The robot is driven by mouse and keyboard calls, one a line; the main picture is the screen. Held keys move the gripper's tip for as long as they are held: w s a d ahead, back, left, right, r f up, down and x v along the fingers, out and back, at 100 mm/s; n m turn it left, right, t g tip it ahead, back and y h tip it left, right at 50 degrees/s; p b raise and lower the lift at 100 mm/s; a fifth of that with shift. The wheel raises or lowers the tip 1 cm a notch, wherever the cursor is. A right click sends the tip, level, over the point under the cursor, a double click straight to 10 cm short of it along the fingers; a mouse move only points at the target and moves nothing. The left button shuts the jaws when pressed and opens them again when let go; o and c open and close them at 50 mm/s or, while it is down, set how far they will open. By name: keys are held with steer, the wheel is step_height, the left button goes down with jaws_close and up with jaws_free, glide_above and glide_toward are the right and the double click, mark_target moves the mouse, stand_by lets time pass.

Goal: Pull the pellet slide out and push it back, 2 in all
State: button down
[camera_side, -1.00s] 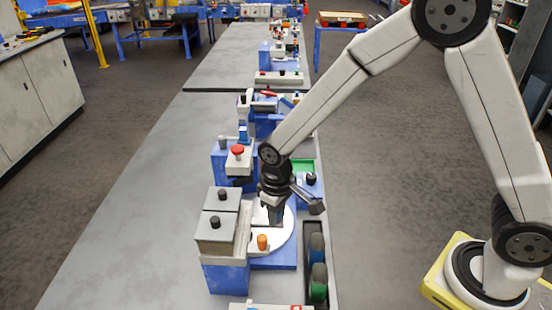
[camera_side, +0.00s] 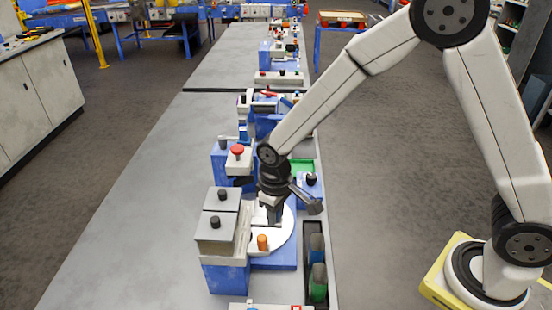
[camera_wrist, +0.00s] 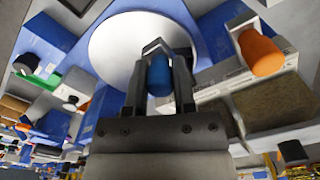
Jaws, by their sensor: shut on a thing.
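My gripper (camera_side: 273,217) is low over the blue station with the white round plate (camera_side: 287,232). In the wrist view my gripper (camera_wrist: 160,80) is shut on a blue knob (camera_wrist: 159,75), which stands between the two fingers. The knob seems to be the handle of the pellet slide; the fingers hide it in the side view, and I cannot tell how far the slide is out. An orange knob (camera_side: 262,242) stands beside the gripper and also shows in the wrist view (camera_wrist: 262,55).
A box with grey lids and black knobs (camera_side: 217,237) stands close on the left. A red-topped knob (camera_side: 237,149) is behind it. Blue and green rounded things (camera_side: 318,282) sit in a dark slot at the table's right edge. The grey table (camera_side: 130,230) is clear on the left.

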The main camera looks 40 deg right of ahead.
mark_target(265, 221)
steer(key=shift+w+a, duration=0.85)
steer(key=shift+w, duration=0.05)
steer(key=shift+c, duration=1.4)
jaws_free()
steer(key=shift+r, duration=0.7)
steer(key=shift+r, duration=0.35)
steer(key=shift+r, duration=0.35)
steer(key=shift+r, duration=0.35)
